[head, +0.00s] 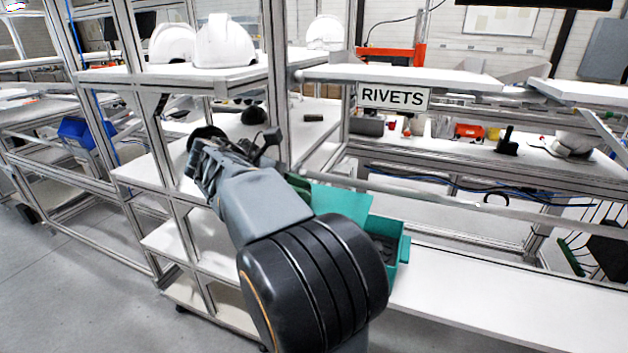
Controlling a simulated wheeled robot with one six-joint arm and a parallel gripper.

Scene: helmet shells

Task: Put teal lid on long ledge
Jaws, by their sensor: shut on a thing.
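A flat teal panel (341,203), which looks like the teal lid, shows just right of my arm. It is tilted at the left side of a teal bin (404,251) with dark pieces inside. My arm hides its lower left part, and I cannot tell whether it touches the bin. The long white ledge (510,293) runs from the bin toward the lower right, with its top bare. My gripper (204,152) is up and left, well apart from the teal panel, in front of the white shelves. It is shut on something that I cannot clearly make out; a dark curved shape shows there.
White helmet shells (222,42) stand on the upper left shelf (120,76). A RIVETS sign (393,97) hangs from the upper right shelf. Metal posts (277,80) and a rail (470,197) border the shelving. A blue bin (83,132) is at the far left.

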